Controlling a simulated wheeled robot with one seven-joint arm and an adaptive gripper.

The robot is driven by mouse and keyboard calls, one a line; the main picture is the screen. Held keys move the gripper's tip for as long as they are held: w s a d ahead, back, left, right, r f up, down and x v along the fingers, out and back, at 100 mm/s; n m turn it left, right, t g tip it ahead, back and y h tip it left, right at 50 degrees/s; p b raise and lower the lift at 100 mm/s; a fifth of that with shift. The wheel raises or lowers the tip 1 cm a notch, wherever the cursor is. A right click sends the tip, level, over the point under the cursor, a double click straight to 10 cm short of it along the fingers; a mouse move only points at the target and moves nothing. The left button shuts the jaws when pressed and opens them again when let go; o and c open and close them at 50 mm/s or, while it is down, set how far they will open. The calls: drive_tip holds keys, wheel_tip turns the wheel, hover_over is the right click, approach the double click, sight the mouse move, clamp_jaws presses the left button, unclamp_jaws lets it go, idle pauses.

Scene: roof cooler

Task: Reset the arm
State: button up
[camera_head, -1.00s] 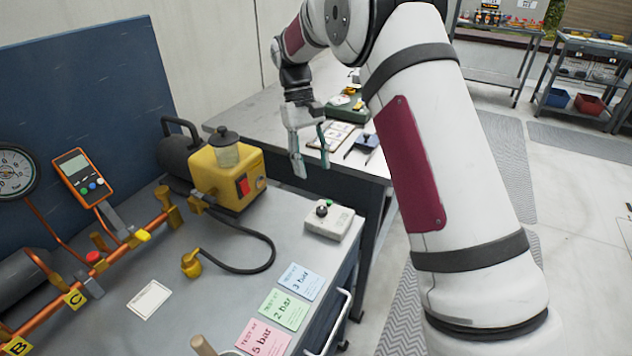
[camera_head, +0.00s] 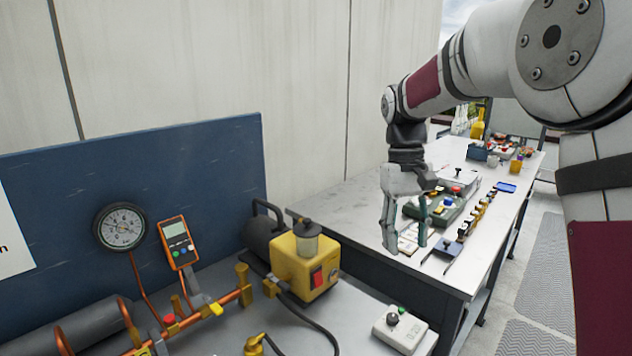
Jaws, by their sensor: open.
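My gripper (camera_head: 404,246) hangs from my arm at the right of the head view, fingers pointing down. Its two fingers are apart with nothing between them. In the picture it is in front of the white-topped far table, above the gap beside the grey workbench (camera_head: 355,300). It touches nothing that I can see. My arm reaches in from the right edge, bent at the elbow.
The far table (camera_head: 350,215) holds several tools and devices. Floor at right is clear.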

drive_tip(key=s+r+t+p, duration=0.1)
drive_tip(key=s+r, duration=0.3)
drive_tip(key=s, duration=0.3)
drive_tip(key=s+r+t+p, duration=0.1)
drive_tip(key=s+r+t, duration=0.1)
drive_tip(key=s+r, duration=0.4)
drive_tip(key=s+f+m+t+p, duration=0.1)
drive_tip(key=s+f+t+p, duration=0.2)
drive_tip(key=s, duration=1.5)
drive_tip(key=shift+d+m+t+y, duration=0.3)
drive_tip(key=shift+d+m, duration=0.1)
